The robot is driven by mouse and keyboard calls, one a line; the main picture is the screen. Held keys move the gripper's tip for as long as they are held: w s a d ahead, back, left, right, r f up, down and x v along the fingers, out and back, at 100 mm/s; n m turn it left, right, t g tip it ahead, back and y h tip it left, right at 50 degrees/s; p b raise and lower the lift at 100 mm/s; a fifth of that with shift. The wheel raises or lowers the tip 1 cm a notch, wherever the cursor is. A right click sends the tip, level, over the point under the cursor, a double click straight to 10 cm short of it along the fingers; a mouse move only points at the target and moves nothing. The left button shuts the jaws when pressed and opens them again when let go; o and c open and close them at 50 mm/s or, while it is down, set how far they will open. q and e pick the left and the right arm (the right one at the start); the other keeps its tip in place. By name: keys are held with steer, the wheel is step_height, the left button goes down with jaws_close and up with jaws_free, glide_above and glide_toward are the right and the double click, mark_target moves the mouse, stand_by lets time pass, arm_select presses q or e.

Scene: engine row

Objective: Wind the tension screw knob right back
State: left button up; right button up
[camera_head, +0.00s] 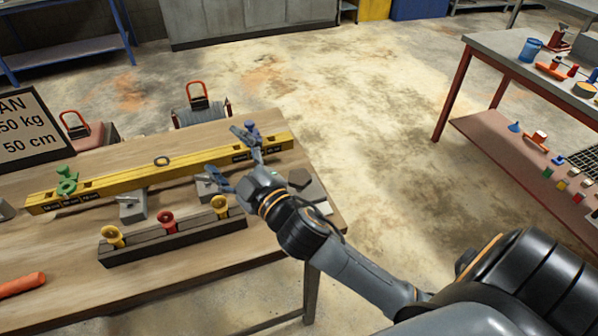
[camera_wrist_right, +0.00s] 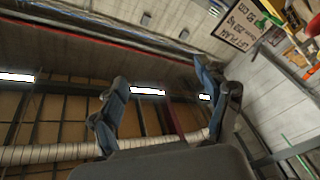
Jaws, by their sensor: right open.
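A yellow beam (camera_head: 150,174) with dark label patches lies across the wooden table. A small blue knob (camera_head: 251,126) shows at the beam's right end, just past a fingertip; I cannot tell whether they touch. A green knob-like part (camera_head: 67,182) stands at the beam's left end. I cannot tell for sure which is the tension screw knob. My right gripper (camera_head: 226,153) is open over the beam's right part, its fingers spread with nothing visibly between them. My left gripper is out of view.
A dark block (camera_head: 172,240) with yellow and red knobs sits in front of the beam. A sign (camera_head: 28,125) stands at the left. An orange object (camera_head: 22,284) lies front left. A workbench (camera_head: 500,62) stands right, across open floor.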

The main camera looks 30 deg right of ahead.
steer(key=a+r+n+y, duration=0.7)
steer(key=r+n+y, duration=0.2)
steer(key=n, duration=0.1)
steer(key=s+a+n+g+y, duration=0.3)
steer(key=a+n+g+y, duration=0.5)
steer(key=n+g, duration=0.6)
steer(key=n+g+h, duration=0.5)
steer(key=n+h, duration=0.3)
steer(key=h, duration=1.2)
glide_above(299, 175)
step_height(299, 175, down, 9)
step_height(299, 175, down, 14)
steer(key=shift+r+p, duration=0.15)
steer(key=shift+p, duration=0.55)
